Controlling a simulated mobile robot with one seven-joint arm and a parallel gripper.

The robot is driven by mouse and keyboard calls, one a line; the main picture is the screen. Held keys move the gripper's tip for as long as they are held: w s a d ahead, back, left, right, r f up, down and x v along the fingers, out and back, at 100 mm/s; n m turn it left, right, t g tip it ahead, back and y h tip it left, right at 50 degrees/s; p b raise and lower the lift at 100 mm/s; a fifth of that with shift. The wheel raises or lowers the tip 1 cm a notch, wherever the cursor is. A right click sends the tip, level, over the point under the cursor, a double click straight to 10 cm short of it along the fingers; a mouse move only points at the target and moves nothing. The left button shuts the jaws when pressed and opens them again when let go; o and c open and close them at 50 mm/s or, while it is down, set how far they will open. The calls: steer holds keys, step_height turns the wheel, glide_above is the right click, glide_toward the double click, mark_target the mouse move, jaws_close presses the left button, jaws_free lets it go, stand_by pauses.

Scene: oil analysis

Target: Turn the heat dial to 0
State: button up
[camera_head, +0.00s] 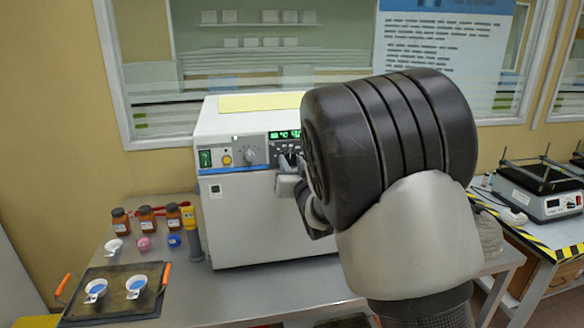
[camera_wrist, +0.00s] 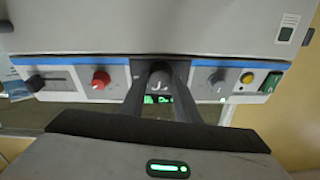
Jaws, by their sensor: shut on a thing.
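The white oven (camera_head: 235,225) stands on the metal table, with a control panel along its upper front. In the wrist view, a dark dial (camera_wrist: 159,80) with a light mark sits at the panel's middle, beside the green display (camera_wrist: 158,99). My gripper (camera_wrist: 159,70) is shut on this dial, one finger on each side. In the head view, my gripper (camera_head: 290,172) is at the panel just below the green display (camera_head: 284,134), and my arm hides the panel's right part. I cannot read the dial's setting.
The panel also has a grey knob (camera_wrist: 217,79), a red knob (camera_wrist: 101,79), a yellow button (camera_head: 227,160) and a green switch (camera_head: 205,158). Brown bottles (camera_head: 147,219) and a tray (camera_head: 145,305) with small cups lie left of the oven. A hotplate device (camera_head: 540,190) stands right.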

steer(key=n+b, duration=0.3)
steer(key=b, duration=0.1)
steer(key=shift+d+f+n+g+y, duration=0.1)
steer(key=shift+f+n+g+y, duration=0.1)
steer(key=shift+n+g+y, duration=0.15)
steer(key=n+b, duration=0.1)
steer(key=n, duration=0.1)
steer(key=n+y+b, duration=0.1)
steer(key=n+b, duration=0.1)
steer(key=n, duration=0.1)
steer(key=shift+d+r+g, duration=0.1)
steer(key=shift+r+g, duration=0.1)
steer(key=shift+g, duration=0.15)
steer(key=n, duration=0.2)
steer(key=n+g+b, duration=0.1)
steer(key=n, duration=0.2)
steer(key=shift+w+r, duration=0.1)
steer(key=shift+r, duration=0.1)
steer(key=n+g, duration=0.1)
steer(key=n, duration=0.4)
steer(key=shift+r, duration=0.1)
steer(key=o, duration=1)
steer(key=shift+o, duration=0.2)
